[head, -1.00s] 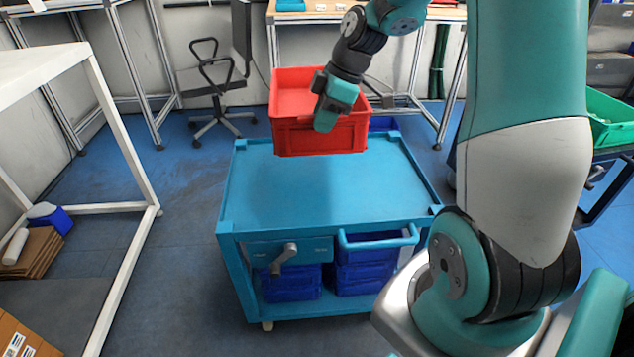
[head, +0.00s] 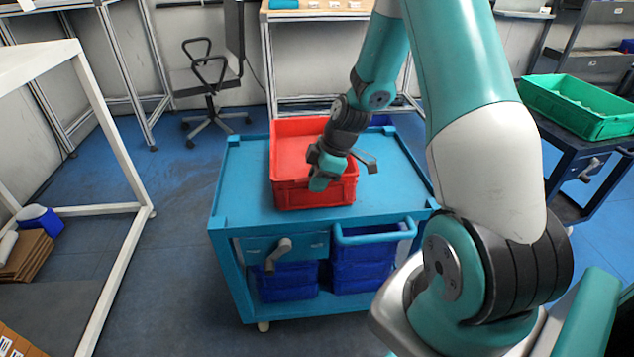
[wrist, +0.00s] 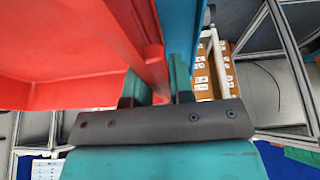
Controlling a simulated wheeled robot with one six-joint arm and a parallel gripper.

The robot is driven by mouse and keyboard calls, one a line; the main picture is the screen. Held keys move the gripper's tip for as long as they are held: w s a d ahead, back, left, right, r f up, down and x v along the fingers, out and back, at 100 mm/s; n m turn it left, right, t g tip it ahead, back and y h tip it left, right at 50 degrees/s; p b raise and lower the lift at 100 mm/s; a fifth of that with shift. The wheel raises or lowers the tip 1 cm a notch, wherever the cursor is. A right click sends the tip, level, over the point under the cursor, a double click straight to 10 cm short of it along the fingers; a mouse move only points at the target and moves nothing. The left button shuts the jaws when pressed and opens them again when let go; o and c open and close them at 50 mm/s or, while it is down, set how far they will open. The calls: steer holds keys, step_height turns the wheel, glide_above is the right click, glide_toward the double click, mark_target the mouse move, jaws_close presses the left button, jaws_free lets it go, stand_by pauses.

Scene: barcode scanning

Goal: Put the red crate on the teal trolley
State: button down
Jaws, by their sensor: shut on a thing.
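The red crate (head: 300,190) is over the top of the teal trolley (head: 240,190), near its middle, upright and level. It looks low over the deck and seems to rest on it, though its underside is hidden. My gripper (head: 326,170) is at the crate's front right and shut on its rim. In the wrist view, the fingers (wrist: 156,90) straddle the red rim, and the crate (wrist: 60,45) fills the upper left. A strip of the blue-teal trolley (wrist: 183,28) shows beside the rim.
Blue bins (head: 362,264) sit on the trolley's lower shelf. A white table frame (head: 110,120) stands at the left. A green crate (head: 580,108) is on a dark cart at the right. A workbench (head: 315,15) and a chair (head: 208,80) are behind.

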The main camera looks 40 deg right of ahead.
steer(key=c, duration=1)
jaws_free()
steer(key=shift+f, duration=0.15)
steer(key=p+v, duration=0.2)
steer(key=v, duration=1)
steer(key=s+a+r+m+g, duration=0.15)
steer(key=a+r, duration=0.25)
steer(key=a, duration=0.5)
steer(key=s+a+r, duration=0.3)
steer(key=a+r, duration=0.1)
steer(key=a, duration=0.4)
steer(key=s+a+r+m+g, duration=0.1)
steer(key=s+a+r+m, duration=0.1)
steer(key=s+a, duration=0.9)
steer(key=s+r, duration=0.1)
steer(key=s, duration=0.2)
steer(key=shift+a+r+m+y, duration=0.25)
steer(key=shift+r+m+y, duration=0.05)
steer(key=shift+r+m, duration=0.1)
